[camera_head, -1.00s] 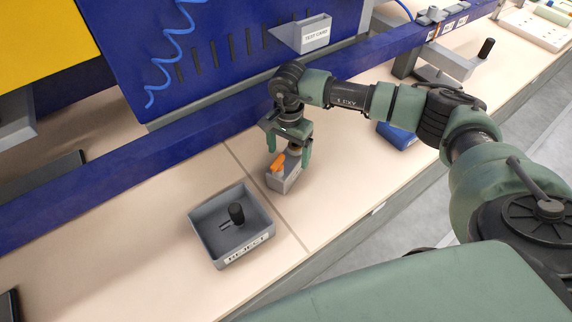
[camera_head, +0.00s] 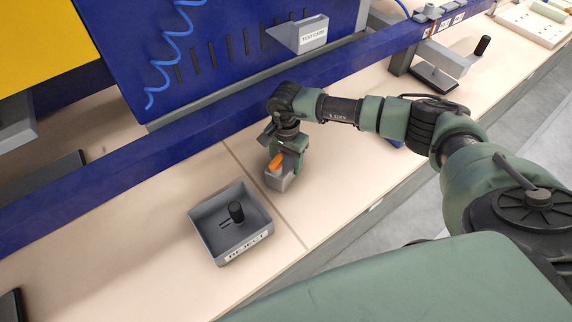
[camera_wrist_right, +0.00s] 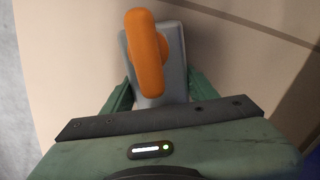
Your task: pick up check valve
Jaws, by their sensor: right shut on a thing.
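The check valve, seen as a grey block with an orange lever on top (camera_head: 279,181), is under my right gripper (camera_head: 287,160) on the pale bench, behind and right of the reject tray. My right gripper is shut on it. In the right wrist view the grey block (camera_wrist_right: 177,62) lies between the two green fingers, with the orange lever across its top. I cannot tell whether its underside touches the bench. The gripper hides its upper back part. My left gripper is not in view.
A blue rail (camera_head: 185,132) runs along the back of the bench. A grey TEST CARD holder (camera_head: 311,36) hangs behind.

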